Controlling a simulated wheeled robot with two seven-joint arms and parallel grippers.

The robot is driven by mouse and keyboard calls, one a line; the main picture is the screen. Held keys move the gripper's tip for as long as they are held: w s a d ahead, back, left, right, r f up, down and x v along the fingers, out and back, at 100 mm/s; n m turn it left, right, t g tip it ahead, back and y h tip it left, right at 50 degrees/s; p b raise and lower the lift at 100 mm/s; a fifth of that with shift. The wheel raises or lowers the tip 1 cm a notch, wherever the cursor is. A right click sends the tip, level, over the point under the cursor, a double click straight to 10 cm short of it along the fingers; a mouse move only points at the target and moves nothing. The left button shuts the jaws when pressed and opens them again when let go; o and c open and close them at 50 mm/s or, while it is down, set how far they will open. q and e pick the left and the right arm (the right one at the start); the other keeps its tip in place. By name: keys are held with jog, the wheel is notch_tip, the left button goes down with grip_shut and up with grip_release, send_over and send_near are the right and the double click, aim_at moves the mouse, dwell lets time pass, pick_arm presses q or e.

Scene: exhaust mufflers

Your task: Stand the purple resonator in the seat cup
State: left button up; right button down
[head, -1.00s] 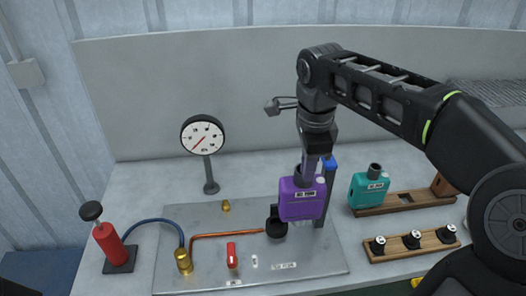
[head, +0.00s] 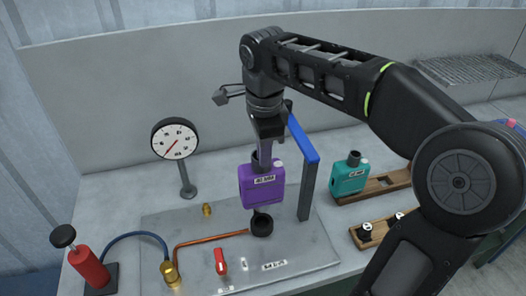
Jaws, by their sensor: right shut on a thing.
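The purple resonator (head: 261,188) hangs upright from my right gripper (head: 264,152), which is shut on its top neck. The black seat cup (head: 262,225) stands on the metal plate (head: 205,265), just below the resonator. The resonator's lower end is close above the cup's back rim; whether they touch I cannot tell. My left gripper is not in view.
A post with a blue lever (head: 303,138) stands right beside the resonator. A teal resonator (head: 348,175) sits in a wooden rack (head: 378,188) at right. A dial gauge (head: 175,139), red pump (head: 88,267), brass fitting (head: 169,273) and red valve handle (head: 220,261) stand to the left.

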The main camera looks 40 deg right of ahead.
aim_at(264, 170)
jog(key=shift+f, duration=0.1)
jog(key=shift+f+b, duration=0.75)
jog(key=shift+f, duration=0.95)
jog(key=shift+f+b, duration=0.9)
jog(key=shift+f, duration=0.25)
jog(key=shift+f+b, duration=1.5)
jog(key=shift+f, duration=0.25)
jog(key=c, duration=1.5)
grip_release()
jog(key=shift+s+f, duration=0.1)
